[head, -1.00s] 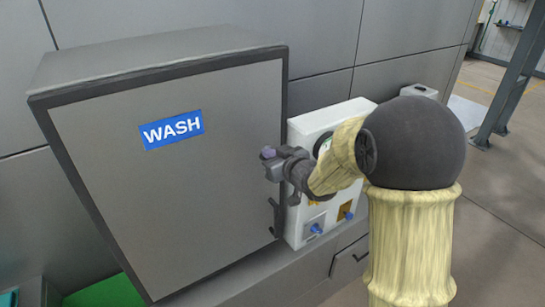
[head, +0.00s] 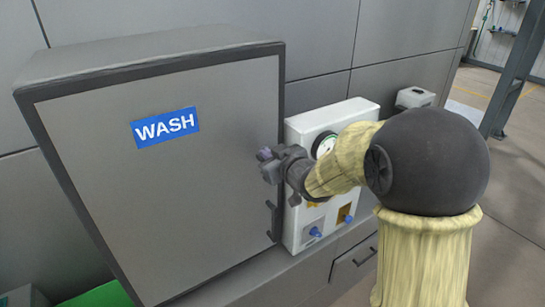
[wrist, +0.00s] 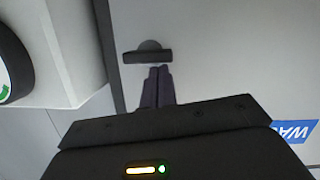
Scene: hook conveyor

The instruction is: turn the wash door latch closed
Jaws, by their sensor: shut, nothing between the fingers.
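The wash door (head: 200,215) is a grey panel with a dark frame and a blue WASH label (head: 165,128); it looks shut.
A white box (head: 295,225) with a gauge (head: 324,145) and blue knobs stands right beside the door. A smaller white box (head: 416,97) is on the wall farther right. A drawer front (head: 355,262) is below. Open floor lies at the right.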

